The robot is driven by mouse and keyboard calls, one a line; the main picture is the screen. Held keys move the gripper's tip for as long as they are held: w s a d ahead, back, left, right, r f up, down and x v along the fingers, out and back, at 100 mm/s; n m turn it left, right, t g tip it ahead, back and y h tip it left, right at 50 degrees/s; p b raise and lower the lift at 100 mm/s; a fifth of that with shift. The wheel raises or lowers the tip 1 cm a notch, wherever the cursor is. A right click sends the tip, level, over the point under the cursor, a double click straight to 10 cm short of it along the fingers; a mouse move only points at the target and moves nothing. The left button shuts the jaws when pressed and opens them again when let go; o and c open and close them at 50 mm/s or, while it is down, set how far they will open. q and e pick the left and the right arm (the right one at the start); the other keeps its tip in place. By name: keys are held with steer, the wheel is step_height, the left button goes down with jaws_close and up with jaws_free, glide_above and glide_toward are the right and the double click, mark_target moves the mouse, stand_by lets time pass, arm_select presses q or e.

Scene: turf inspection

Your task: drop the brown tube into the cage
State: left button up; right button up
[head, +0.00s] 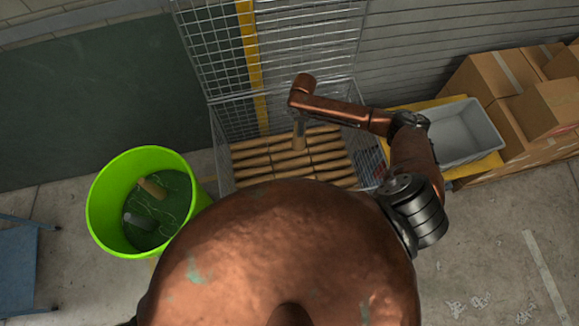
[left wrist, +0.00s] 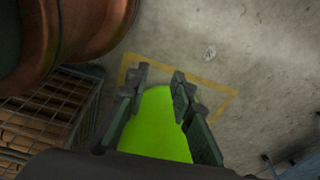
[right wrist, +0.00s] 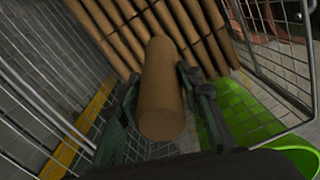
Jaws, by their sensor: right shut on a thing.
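A brown tube (right wrist: 162,95) is held between the fingers of my right gripper (right wrist: 158,80), its round end facing the camera. In the head view this tube (head: 299,136) hangs roughly upright over the wire cage (head: 221,152). Rows of similar brown tubes (head: 255,160) lie side by side in the cage. The right wrist view shows them beyond the held tube, with mesh walls on both sides.
The bright green bucket (head: 97,205) stands left of the cage, holding another brown tube (head: 152,187) and a grey piece (head: 140,221). A grey bin (head: 462,135) and cardboard boxes (head: 500,75) stand right. A tall mesh panel (head: 215,60) rises behind the cage.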

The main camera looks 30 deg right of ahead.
step_height(320, 180, down, 6)
steer(key=b, duration=0.7)
